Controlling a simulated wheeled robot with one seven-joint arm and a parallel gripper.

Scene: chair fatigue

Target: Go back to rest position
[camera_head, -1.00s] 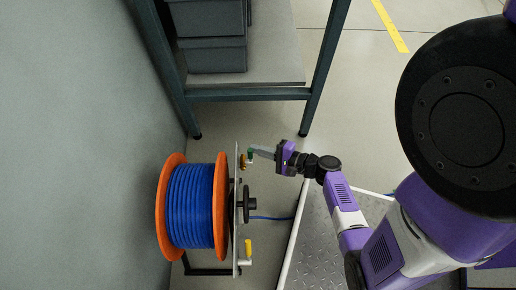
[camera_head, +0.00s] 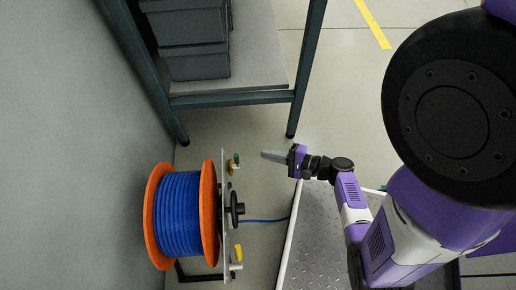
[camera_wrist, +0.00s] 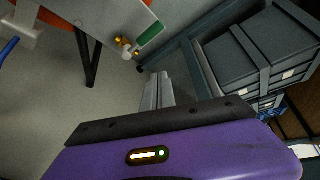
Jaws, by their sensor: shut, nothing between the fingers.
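My gripper (camera_head: 270,155) is shut and empty, a little to the right of the cable reel stand and apart from it. In the wrist view, the gripper fingers (camera_wrist: 158,88) lie together. The stand's panel (camera_head: 225,205) carries a green-handled brass valve (camera_head: 234,160) near its top, a black handwheel (camera_head: 236,208) at mid-height and a yellow handle (camera_head: 238,253) lower down. The green handle (camera_wrist: 150,34) also shows in the wrist view, beyond the fingertips. The orange reel (camera_head: 209,212) with blue cable (camera_head: 178,214) is left of the panel.
A dark metal rack (camera_head: 240,99) with grey bins (camera_head: 197,62) stands behind the gripper. A wall (camera_head: 60,130) is at left. Open floor (camera_head: 345,110) lies to the right.

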